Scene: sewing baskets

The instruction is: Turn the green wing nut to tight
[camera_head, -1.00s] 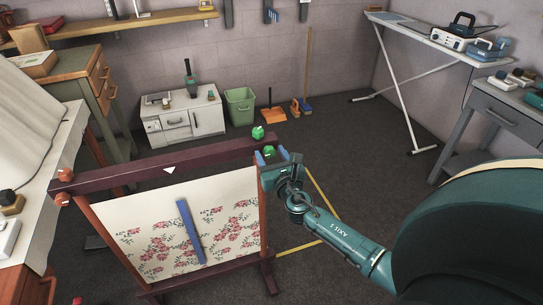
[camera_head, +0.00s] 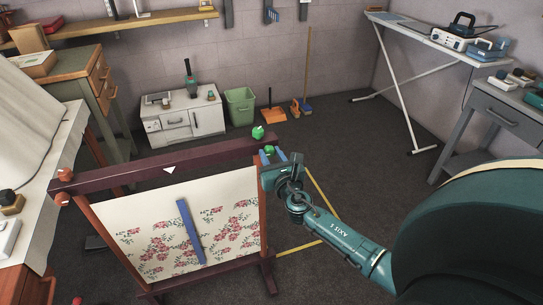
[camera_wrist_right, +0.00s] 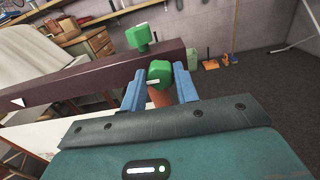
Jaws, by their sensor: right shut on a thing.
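A green wing nut (camera_head: 269,150) sits at the right end of the dark wooden frame bar (camera_head: 165,168). It also shows in the right wrist view (camera_wrist_right: 159,73), with a white pointer mark at its left. The blue fingers of my right gripper (camera_wrist_right: 160,88) stand on either side of it and are shut on it. A second green knob (camera_head: 258,132) stands on top of the bar and is apart from the gripper (camera_wrist_right: 138,36). My left gripper is not in view.
Floral cloth (camera_head: 180,225) hangs in the frame, with a blue strip (camera_head: 190,230) across it. A white cabinet (camera_head: 183,115) and green bin (camera_head: 240,106) stand behind. The floor right of the frame is mostly open.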

